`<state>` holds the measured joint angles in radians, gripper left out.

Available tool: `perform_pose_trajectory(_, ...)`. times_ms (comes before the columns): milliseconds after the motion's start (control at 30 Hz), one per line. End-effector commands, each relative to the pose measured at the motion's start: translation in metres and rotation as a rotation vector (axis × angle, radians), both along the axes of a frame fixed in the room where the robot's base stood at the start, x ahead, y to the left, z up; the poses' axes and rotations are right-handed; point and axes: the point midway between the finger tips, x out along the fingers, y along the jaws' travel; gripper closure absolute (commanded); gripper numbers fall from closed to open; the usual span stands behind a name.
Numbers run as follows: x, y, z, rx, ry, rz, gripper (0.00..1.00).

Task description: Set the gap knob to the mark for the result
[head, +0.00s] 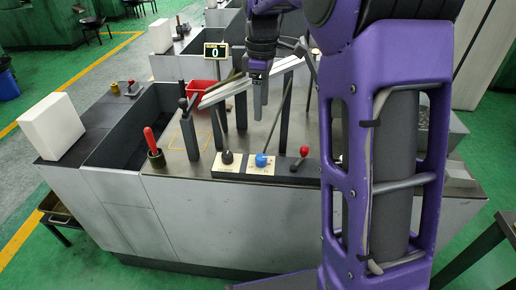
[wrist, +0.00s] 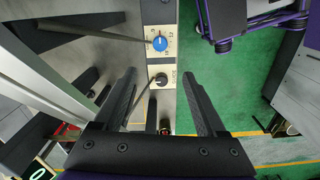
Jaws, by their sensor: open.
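A blue knob (head: 262,160) sits on a pale plate with small marks, in the middle of a black control strip. A black knob (head: 227,157) sits on the plate to its left. The lettering is too small to read surely, so I cannot tell which is the gap knob by label. The wrist view shows the blue knob (wrist: 159,43) ahead of the black knob (wrist: 159,80). My gripper (wrist: 160,75) is open and empty, its fingers on either side of the black knob in that view. In the head view my gripper (head: 259,112) hangs above the bench, apart from both knobs. A small display (head: 215,50) reads 0.
A red-balled lever (head: 303,151) stands right of the blue knob. Slanted metal rails (head: 225,92) on posts and a thin rod stand behind the strip. A red-handled tool (head: 150,138) stands at the left. A red bin (head: 202,93) is behind.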

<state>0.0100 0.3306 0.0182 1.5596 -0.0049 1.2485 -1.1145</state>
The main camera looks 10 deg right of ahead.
Motion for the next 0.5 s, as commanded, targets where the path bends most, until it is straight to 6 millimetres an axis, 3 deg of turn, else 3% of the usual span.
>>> perform_pose_trajectory(167,0.000,-0.001,-0.018,0.000,0.009,0.003,0.26)
perform_pose_trajectory(500,-0.001,0.000,-0.089,-0.001,0.008,0.003,0.26)
